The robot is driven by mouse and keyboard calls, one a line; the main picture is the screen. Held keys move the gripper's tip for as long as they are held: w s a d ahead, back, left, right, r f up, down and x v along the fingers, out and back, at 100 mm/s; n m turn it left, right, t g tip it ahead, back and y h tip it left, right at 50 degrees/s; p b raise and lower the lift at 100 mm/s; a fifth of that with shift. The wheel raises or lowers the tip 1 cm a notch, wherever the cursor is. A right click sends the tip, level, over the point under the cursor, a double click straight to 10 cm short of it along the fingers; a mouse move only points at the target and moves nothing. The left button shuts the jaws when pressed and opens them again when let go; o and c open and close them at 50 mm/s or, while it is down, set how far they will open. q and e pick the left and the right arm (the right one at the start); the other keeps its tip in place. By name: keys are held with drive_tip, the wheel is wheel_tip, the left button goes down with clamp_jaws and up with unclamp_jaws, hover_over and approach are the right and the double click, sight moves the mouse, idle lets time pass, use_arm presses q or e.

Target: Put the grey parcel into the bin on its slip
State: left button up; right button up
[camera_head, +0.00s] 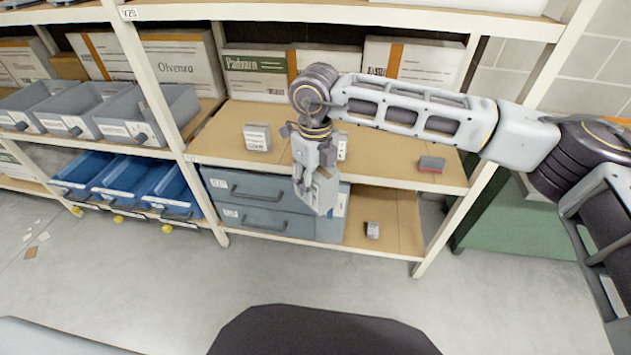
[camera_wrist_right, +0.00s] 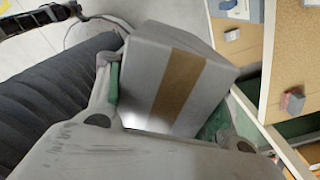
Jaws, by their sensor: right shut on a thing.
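A grey parcel (camera_wrist_right: 180,80) with a brown tape band is held between the green-padded fingers of my right gripper (camera_wrist_right: 168,100) in the wrist view. In the head view my right gripper (camera_head: 316,190) points down in front of the middle shelf, and the parcel is hard to tell from the grey fingers. No slip can be read on the parcel's visible faces. Grey bins (camera_head: 120,118) with white labels stand on the left shelf. Blue bins (camera_head: 130,182) stand on the level below. Their label text is too small to read. My left gripper is not in view.
A small white box (camera_head: 257,137) and a grey-and-red block (camera_head: 432,164) lie on the middle shelf (camera_head: 385,158). Grey drawers (camera_head: 270,190) are below, with a small grey item (camera_head: 372,230) beside them. A rack upright (camera_head: 165,110) separates the bays.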

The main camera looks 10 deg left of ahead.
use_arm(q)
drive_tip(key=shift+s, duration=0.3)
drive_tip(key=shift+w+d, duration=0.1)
use_arm(e)
drive_tip(key=shift+n, duration=0.3)
